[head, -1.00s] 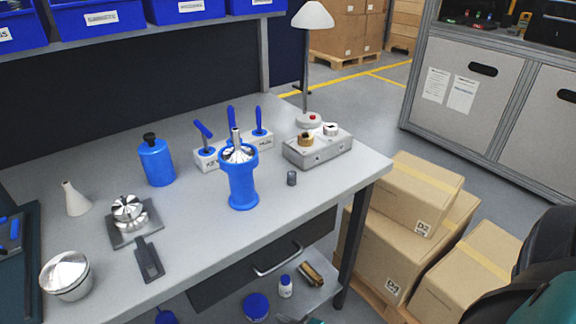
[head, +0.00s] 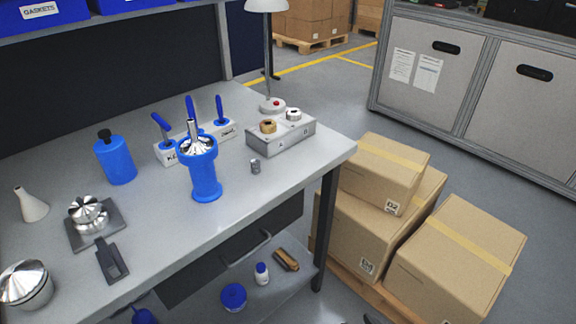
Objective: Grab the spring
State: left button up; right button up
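A small grey cylinder (head: 255,166), which looks like the spring, stands upright on the grey workbench (head: 240,205). It is right of the blue stand (head: 205,178) and in front of the grey block (head: 281,137) with a brass part (head: 268,126) and a silver part (head: 293,114). Its coils are too small to make out. Nothing touches or covers the cylinder.
A blue bottle (head: 116,162), a tool rack (head: 222,128), a lamp (head: 271,105), a metal plate with a silver part (head: 96,226) and a white funnel (head: 32,206) stand on the bench. Cardboard boxes (head: 455,262) fill the floor right of it. Bench near the cylinder is clear.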

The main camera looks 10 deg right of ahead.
aim_at(257, 167)
jog(key=i+l, duration=0.15)
jog(key=l, duration=0.2)
jog(key=i+l, duration=0.15)
jog(key=l, duration=0.15)
jog(key=i+l, duration=0.1)
jog(key=l, duration=0.25)
jog(key=i+l, duration=0.15)
jog(key=l, duration=0.2)
jog(key=l+u, duration=0.1)
jog(key=u, duration=0.25)
jog(key=i+l+u, duration=0.1)
jog(key=u, duration=0.25)
jog(key=l+u, duration=0.15)
jog(key=u, duration=0.2)
